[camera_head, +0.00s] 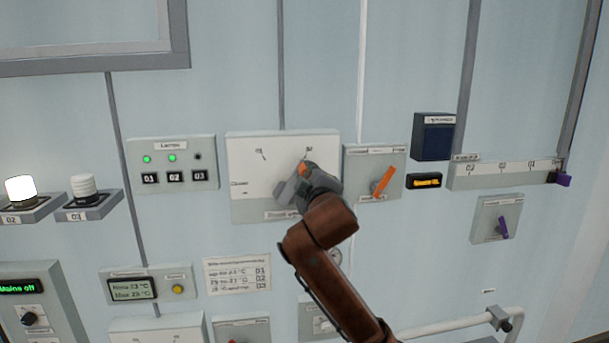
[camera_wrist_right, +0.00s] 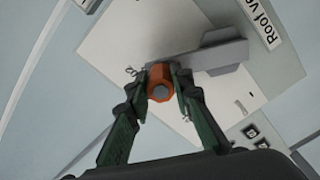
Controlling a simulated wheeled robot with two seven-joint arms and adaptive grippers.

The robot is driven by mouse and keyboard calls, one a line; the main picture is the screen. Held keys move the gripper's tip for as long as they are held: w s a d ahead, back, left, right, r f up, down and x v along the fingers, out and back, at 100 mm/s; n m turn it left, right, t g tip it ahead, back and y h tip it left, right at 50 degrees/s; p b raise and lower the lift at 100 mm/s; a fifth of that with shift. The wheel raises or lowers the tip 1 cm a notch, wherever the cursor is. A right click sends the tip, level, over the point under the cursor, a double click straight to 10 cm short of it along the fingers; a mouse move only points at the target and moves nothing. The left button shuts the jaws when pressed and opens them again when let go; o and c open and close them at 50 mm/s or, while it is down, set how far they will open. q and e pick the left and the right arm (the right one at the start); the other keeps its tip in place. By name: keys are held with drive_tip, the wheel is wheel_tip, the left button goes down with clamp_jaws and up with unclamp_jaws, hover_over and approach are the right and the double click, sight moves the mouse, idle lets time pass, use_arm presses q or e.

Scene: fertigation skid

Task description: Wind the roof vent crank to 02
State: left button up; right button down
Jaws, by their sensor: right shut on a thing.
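The roof vent crank is a grey arm (camera_wrist_right: 215,57) with an orange knob (camera_wrist_right: 160,84) at its end, on a white dial plate (camera_head: 245,165). In the head view, the orange knob (camera_head: 303,171) shows just below the upper right mark, which seems to read 02. A mark also sits beside the knob in the wrist view, its digits hard to read. My right gripper (camera_wrist_right: 160,90) is shut on the knob, one green finger on each side. In the head view my right gripper (camera_head: 308,182) covers part of the crank and dial. My left gripper is out of view.
A switch box with an orange lever (camera_head: 384,181) stands close right of the dial. A lamp panel (camera_head: 172,163) is on the left. A purple lever (camera_head: 503,227) and a scale with a purple slider (camera_head: 562,179) are farther right. A notice (camera_head: 237,274) hangs below.

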drive_tip(key=c, duration=1.7)
unclamp_jaws()
drive_tip(key=s, duration=0.8)
drive_tip(key=s+d, duration=0.1)
drive_tip(key=s, duration=0.3)
drive_tip(key=shift+f, duration=0.1)
